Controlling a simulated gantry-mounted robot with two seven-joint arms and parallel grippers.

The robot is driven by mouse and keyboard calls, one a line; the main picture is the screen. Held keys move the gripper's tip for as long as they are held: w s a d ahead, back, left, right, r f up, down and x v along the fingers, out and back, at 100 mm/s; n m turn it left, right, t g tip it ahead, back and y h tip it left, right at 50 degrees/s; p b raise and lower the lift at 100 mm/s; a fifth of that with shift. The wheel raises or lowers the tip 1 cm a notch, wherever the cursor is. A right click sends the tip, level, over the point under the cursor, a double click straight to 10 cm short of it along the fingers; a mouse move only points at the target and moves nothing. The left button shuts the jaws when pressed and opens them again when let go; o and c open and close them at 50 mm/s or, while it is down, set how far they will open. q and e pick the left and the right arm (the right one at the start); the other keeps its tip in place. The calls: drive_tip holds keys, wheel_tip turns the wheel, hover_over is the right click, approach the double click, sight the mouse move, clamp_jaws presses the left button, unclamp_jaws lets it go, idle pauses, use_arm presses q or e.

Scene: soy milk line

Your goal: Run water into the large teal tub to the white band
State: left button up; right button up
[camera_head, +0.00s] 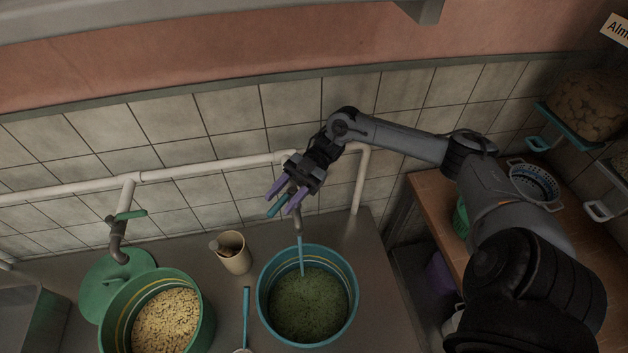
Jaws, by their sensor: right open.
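The large teal tub (353,315) stands on the grey counter, with green beans or similar grains (308,306) in it. Pale bands run around its inner wall; which one is white is hard to tell. Above it, a tap (297,222) hangs from the white wall pipe, and a thin bluish stream of water (301,256) falls from it into the tub. My right gripper (280,205) is open at the tap, its purple fingers on either side of the teal tap handle (276,208); I cannot tell whether they touch it. The water level is not clear. My left gripper is out of view.
A green tub (204,325) of pale beans stands at the left, by a green lid (104,282) and a second tap (117,243) with a green handle. A wooden shelf (425,192) is at right.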

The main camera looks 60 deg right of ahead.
sight(286, 197)
drive_tip(key=r, duration=0.1)
drive_tip(key=r+p, duration=0.1)
drive_tip(key=r, duration=0.1)
drive_tip(key=shift+s+d+r, duration=0.1)
drive_tip(key=shift+s+r, duration=0.15)
drive_tip(key=shift+r, duration=0.1)
drive_tip(key=s+d+r+p, duration=0.4)
drive_tip(key=s+r+p, duration=0.2)
drive_tip(key=s, duration=0.4)
drive_tip(key=shift+s+r+p, duration=0.25)
drive_tip(key=shift+p, duration=0.05)
